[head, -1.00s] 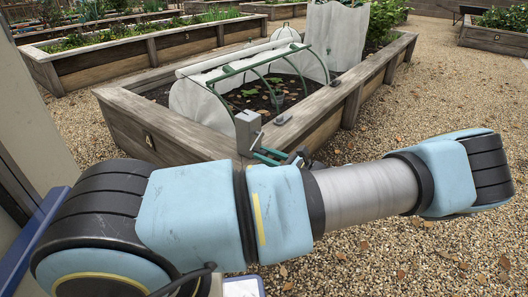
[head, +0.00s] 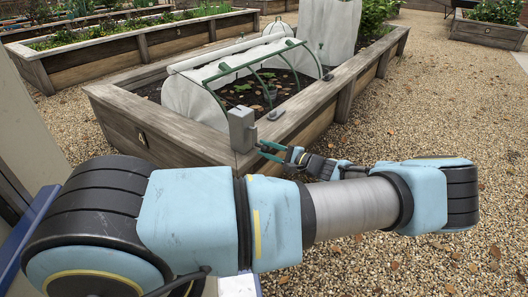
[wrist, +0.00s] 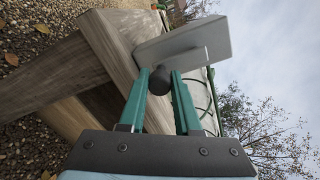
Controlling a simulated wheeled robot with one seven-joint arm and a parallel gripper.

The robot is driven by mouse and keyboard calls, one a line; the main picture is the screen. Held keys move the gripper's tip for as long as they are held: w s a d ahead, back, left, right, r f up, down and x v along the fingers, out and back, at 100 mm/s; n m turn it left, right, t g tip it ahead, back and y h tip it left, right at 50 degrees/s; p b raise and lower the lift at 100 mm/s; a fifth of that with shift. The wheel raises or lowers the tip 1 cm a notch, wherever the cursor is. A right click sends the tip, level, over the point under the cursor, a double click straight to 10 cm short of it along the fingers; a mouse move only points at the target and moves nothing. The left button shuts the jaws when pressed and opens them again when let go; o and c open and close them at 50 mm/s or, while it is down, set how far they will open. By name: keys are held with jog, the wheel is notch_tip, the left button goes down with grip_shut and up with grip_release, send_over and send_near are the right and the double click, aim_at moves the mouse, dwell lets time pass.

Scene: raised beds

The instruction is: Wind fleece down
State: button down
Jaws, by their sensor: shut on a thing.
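A white fleece (head: 193,98) lies over green hoops on the near raised bed, covering its left side and part of the top. A green bar (head: 255,62) runs along the fleece's edge, and soil and leaves show uncovered to its right. A grey winder box (head: 242,130) stands on the bed's near corner; it also shows in the wrist view (wrist: 190,42). My gripper (head: 270,150) is beside this box. In the wrist view, its green fingers (wrist: 160,84) are shut on a dark round crank knob (wrist: 159,78) in front of the box.
The wooden bed rim (head: 165,125) runs beside and below my gripper. A small grey block (head: 276,114) sits on the rim. A white upright cover (head: 328,30) stands at the bed's far end. Open gravel (head: 440,110) lies to the right.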

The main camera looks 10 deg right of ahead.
jog(key=w+d+r+n+b, duration=0.3)
jog(key=n+b, duration=0.3)
jog(key=n, duration=0.9)
jog(key=shift+w+d+r+t+h, duration=0.3)
jog(key=shift+w+d+r+t, duration=0.1)
jog(key=shift+d+r, duration=0.25)
jog(key=shift+a+r, duration=0.1)
jog(key=c, duration=0.6)
grip_release()
jog(key=p+v, duration=0.2)
jog(key=v, duration=0.8)
jog(key=shift+s+d, duration=0.3)
